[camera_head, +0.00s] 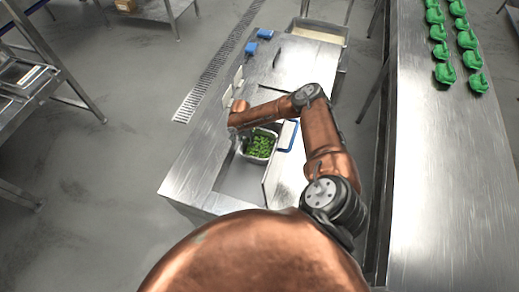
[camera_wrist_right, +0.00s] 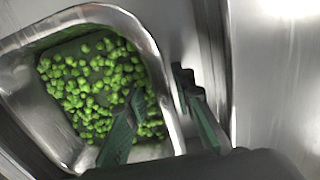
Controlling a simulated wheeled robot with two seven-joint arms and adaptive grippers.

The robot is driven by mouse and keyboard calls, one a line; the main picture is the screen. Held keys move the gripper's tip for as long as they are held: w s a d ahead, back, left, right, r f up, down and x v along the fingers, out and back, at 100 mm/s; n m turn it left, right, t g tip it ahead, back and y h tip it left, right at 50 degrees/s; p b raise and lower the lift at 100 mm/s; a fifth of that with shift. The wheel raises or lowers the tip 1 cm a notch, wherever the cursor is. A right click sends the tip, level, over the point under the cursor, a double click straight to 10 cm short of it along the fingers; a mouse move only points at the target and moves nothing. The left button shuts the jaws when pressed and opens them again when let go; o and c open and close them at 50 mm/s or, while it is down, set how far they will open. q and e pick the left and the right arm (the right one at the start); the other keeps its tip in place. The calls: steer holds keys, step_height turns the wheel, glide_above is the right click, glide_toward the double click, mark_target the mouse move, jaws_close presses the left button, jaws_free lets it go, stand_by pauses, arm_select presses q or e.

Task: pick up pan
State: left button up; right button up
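A metal pan (camera_head: 257,160) holding green sprout-like vegetables (camera_head: 262,144) sits in the near part of the steel counter (camera_head: 200,150). In the right wrist view the pan's rim (camera_wrist_right: 148,38) and the green pieces (camera_wrist_right: 95,85) fill the left half. My right gripper (camera_wrist_right: 165,115) is open at the pan's edge. One finger is over the inside of the pan and the other is outside, with the pan wall between them. In the head view the fingertips are hidden behind my right wrist. My left gripper is in neither view.
A blue-edged board (camera_head: 288,136) lies right of the pan. Two blue objects (camera_head: 251,48) and white upright pieces (camera_head: 238,76) stand farther along the counter. A bin (camera_head: 318,32) is at the far end.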

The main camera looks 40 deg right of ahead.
jaws_close()
steer(key=shift+a, duration=0.1)
stand_by(0.8)
steer(key=shift+r, duration=0.1)
